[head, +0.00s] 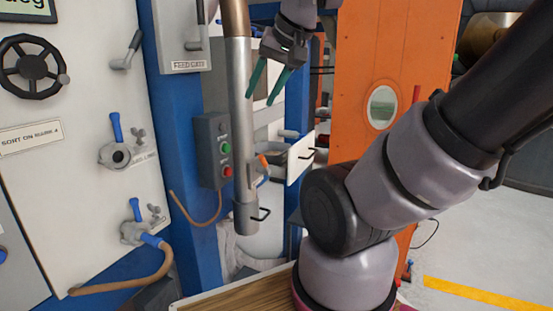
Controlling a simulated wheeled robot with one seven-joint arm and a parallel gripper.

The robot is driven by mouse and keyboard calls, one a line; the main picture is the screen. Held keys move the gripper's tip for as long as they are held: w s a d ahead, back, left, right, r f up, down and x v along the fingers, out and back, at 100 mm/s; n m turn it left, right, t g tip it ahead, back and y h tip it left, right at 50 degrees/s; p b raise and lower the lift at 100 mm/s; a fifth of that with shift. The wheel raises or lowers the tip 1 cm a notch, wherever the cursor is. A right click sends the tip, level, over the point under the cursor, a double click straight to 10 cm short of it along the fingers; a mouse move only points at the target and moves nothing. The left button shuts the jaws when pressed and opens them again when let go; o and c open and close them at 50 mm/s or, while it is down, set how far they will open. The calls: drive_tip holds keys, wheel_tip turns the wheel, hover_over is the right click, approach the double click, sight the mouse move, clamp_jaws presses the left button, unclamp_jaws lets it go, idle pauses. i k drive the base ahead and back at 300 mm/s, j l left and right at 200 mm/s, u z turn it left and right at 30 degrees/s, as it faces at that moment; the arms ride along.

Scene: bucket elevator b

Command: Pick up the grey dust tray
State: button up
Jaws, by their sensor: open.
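I cannot say for sure which thing is the grey dust tray. A grey cup-like piece (245,217) with a black handle sits at the foot of the upright grey pipe (241,110). A small dark grey shape, partly hidden, shows in the opening behind the pipe, left of a pale panel (301,158) with a black handle. My gripper (259,100) points down with its two green fingers apart and nothing between them. It is high up, just right of the pipe and above these parts in the picture.
The white machine panel (75,200) carries a handwheel, valves and a hose. An orange door (375,45) with a round window stands behind my arm. Open floor (470,245) is at right.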

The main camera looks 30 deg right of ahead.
sight(275, 153)
drive_tip(key=l+z, duration=0.2)
drive_tip(key=z, duration=0.15)
drive_tip(key=i+l+z, duration=0.1)
drive_tip(key=z, duration=0.25)
drive_tip(key=i+l+z, duration=0.15)
drive_tip(key=z, duration=0.2)
